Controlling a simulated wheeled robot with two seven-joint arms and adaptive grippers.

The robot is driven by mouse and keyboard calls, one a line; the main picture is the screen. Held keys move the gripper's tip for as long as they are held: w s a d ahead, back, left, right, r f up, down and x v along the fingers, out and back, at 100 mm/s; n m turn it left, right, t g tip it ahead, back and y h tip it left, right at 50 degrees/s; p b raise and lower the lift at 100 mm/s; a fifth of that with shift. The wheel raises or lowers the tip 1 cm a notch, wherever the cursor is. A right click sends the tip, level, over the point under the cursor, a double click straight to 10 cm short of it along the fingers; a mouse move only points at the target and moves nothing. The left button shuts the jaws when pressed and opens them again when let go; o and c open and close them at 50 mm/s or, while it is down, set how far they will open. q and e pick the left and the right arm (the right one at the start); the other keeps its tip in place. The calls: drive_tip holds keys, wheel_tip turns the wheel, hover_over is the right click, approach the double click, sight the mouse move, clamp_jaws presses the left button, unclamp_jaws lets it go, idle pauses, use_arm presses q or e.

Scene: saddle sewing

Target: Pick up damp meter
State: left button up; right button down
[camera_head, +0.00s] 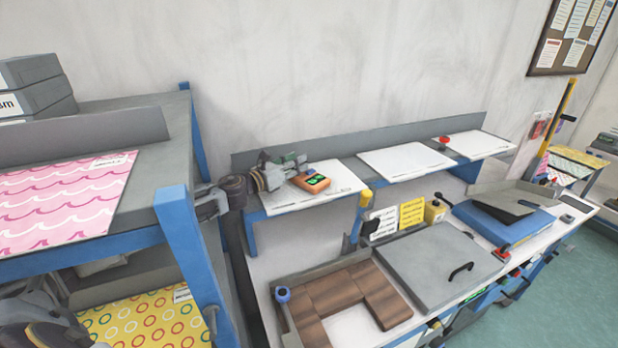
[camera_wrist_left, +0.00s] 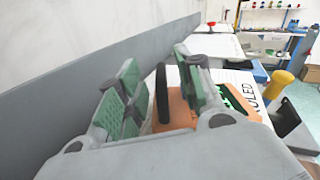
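The damp meter (camera_head: 314,183) is an orange handheld device with a green display. It lies on a white sheet (camera_head: 336,186) at the left end of the raised shelf. My left gripper (camera_head: 290,168) is at the meter's left end, low over the shelf. In the left wrist view the gripper (camera_wrist_left: 162,88) has its green-padded fingers apart, with a black part of the meter (camera_wrist_left: 178,112) between them. The right finger hides part of the orange body. I cannot tell whether either pad touches it. My right gripper is not in view.
A grey back panel (camera_head: 360,138) runs close behind the shelf. A yellow-topped blue post (camera_head: 363,205) stands in front. Another white sheet (camera_head: 405,161) and a red knob (camera_head: 444,140) lie further right. A blue-legged rack (camera_head: 178,205) stands at left.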

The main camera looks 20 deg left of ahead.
use_arm(q)
drive_tip(key=shift+p+x, duration=0.4)
drive_tip(key=shift+x, duration=0.45)
drive_tip(key=shift+d, duration=0.1)
drive_tip(key=shift+c, duration=0.2)
clamp_jaws()
